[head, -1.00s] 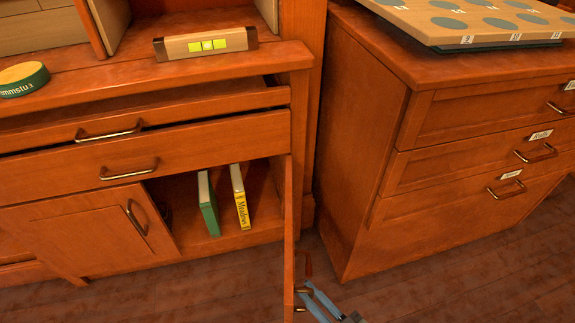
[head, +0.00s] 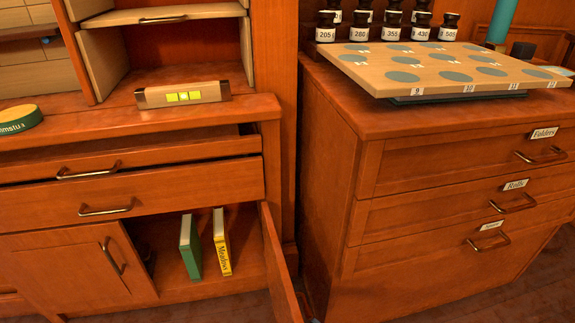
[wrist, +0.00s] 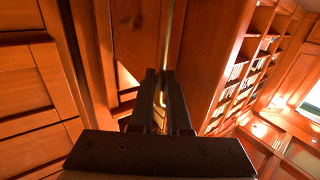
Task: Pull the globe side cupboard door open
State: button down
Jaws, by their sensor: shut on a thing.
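The cupboard door (head: 279,268) at the right end of the wooden cabinet stands swung out, with its inner face showing in the head view. The open compartment behind it holds a green book (head: 190,247) and a yellow book (head: 221,242), both upright. In the wrist view my gripper (wrist: 160,76) is shut on the door's brass handle (wrist: 163,99), which shows as a bright strip between the dark fingers. In the head view my gripper and the handle are cut off below the frame.
The other cupboard door (head: 75,270) looks shut. Above it are drawers (head: 150,195), the upper one slightly out. To the right stands a drawer cabinet (head: 440,190) with a dotted board (head: 440,68) on top. A narrow floor gap separates the two cabinets.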

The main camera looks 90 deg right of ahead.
jog(key=c, duration=1.2)
grip_release()
jog(key=shift+o, duration=0.2)
jog(key=p+v, duration=0.3)
jog(key=v, duration=1)
